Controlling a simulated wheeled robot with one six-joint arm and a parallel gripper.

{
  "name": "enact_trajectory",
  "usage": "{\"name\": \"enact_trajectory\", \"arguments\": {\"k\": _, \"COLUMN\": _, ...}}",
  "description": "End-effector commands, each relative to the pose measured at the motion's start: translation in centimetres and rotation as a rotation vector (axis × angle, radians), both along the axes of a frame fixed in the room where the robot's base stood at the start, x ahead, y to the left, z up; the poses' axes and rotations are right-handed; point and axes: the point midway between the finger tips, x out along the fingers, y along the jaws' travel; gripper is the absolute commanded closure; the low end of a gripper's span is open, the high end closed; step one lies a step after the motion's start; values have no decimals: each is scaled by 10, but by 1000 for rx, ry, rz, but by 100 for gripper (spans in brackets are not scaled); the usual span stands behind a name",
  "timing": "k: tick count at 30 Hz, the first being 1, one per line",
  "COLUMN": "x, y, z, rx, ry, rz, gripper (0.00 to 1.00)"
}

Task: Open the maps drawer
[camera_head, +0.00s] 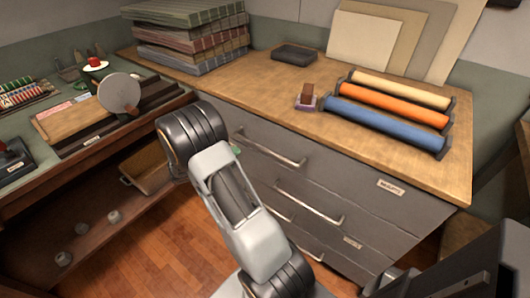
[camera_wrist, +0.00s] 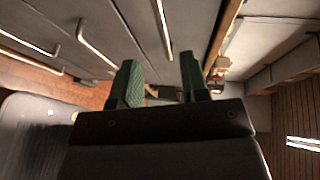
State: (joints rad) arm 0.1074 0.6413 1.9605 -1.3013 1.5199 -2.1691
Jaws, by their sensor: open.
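A grey drawer cabinet (camera_head: 335,185) stands under the wooden counter, with its drawers closed. The top drawer has a long metal handle (camera_head: 270,148) and a small label (camera_head: 391,187) at its right. A lower drawer has a handle (camera_head: 310,204) and another label (camera_head: 352,242). I cannot read either label surely, so I cannot tell which drawer is for maps. My gripper (camera_wrist: 161,80) is open, with green fingers and nothing between them. Bar handles (camera_wrist: 97,43) show ahead of it in the wrist view, apart from the fingers. In the head view my arm mostly hides the gripper.
The counter (camera_head: 285,100) holds stacked folded cloth (camera_head: 190,35), coloured rolls (camera_head: 385,122) in a rack, a dark box (camera_head: 295,54) and a small stamp (camera_head: 307,97). A workbench with an open shelf (camera_head: 130,235) stands at left. Wooden floor (camera_head: 185,265) is clear between.

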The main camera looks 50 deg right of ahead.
Motion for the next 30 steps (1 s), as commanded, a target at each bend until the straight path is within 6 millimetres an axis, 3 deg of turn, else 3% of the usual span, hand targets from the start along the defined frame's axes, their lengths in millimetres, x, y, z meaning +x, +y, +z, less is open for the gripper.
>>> {"name": "enact_trajectory", "arguments": {"k": 18, "x": -34, "y": -100, "z": -21, "rx": 2, "ry": 6, "rz": -3, "gripper": 59}}
{"name": "enact_trajectory", "arguments": {"k": 30, "x": -39, "y": -121, "z": -24, "rx": 1, "ry": 6, "rz": 1, "gripper": 59}}
